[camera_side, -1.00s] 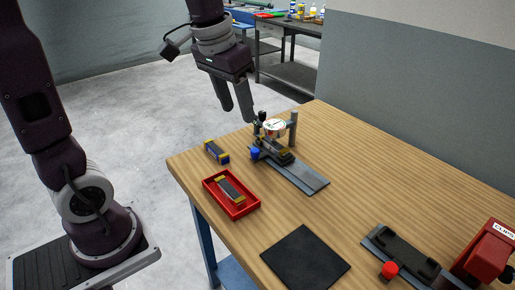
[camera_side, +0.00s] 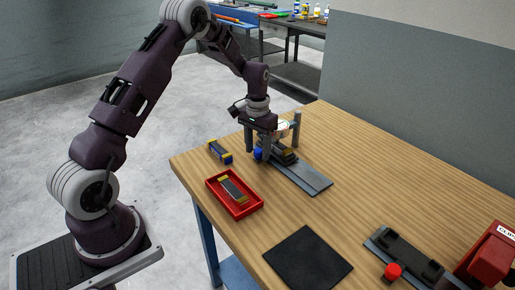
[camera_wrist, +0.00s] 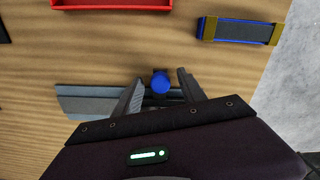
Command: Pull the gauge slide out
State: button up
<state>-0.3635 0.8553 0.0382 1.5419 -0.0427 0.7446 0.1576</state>
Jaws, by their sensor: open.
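The gauge stand (camera_side: 302,179) is a long grey base plate on the table, with a dial (camera_side: 283,126) and a post at its far end. A blue knob (camera_side: 257,155) sits at the stand's left end; it also shows in the wrist view (camera_wrist: 160,83). I take the knob to be on the gauge slide, whose body is largely hidden by my gripper. My gripper (camera_wrist: 161,80) is open and points down, with one finger on each side of the knob. I cannot tell whether either finger touches it.
A blue block with yellow ends (camera_side: 219,152) lies left of the stand. A red tray (camera_side: 246,211) in front holds a similar block (camera_side: 233,189). Nearer are a black mat (camera_side: 307,258), a fixture with a red knob (camera_side: 392,271), and a red box (camera_side: 488,255).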

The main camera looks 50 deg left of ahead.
jog(key=shift+c, duration=0.5)
grip_shut()
dwell(0.8)
